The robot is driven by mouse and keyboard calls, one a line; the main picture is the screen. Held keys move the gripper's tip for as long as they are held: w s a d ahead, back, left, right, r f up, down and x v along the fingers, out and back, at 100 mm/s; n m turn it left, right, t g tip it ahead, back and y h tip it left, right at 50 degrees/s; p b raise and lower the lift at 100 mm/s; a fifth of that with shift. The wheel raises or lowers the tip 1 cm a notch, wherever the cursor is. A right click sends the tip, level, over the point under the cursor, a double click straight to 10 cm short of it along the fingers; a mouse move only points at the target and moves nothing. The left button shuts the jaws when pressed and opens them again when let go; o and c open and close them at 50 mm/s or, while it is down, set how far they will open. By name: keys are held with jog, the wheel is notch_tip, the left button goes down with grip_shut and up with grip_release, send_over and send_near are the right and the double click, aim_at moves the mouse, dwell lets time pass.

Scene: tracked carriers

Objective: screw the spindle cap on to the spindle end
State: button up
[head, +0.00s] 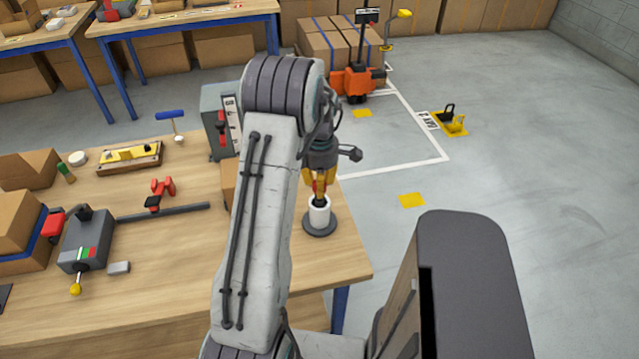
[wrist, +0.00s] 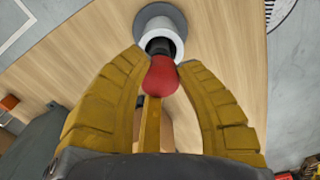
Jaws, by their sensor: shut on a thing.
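The spindle cap (wrist: 162,76) is a rounded red piece between the yellow fingers of my gripper (wrist: 160,62). In the head view my gripper (head: 319,186) points down over the spindle end (head: 319,212), a white cylinder on a round dark grey base. The white spindle end (wrist: 160,30) also shows just past the fingertips in the wrist view. A short black part (wrist: 159,46) lies between the red piece and the white cylinder, in line with both. I cannot tell whether it belongs to the cap or the spindle, nor whether any thread is engaged.
The spindle stands near the right edge of the wooden table (head: 190,280). A grey device (head: 86,240), a red clamp (head: 162,190) and cardboard boxes (head: 18,225) are at left. The floor at right is mostly clear.

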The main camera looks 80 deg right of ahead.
jog(key=shift+f+b, duration=1.05)
jog(key=shift+f, duration=0.3)
jog(key=o, duration=0.9)
jog(key=shift+o, duration=0.2)
jog(key=shift+r, duration=0.1)
notch_tip(320, 180, up, 12)
jog(key=shift+f, duration=0.1)
dwell(0.5)
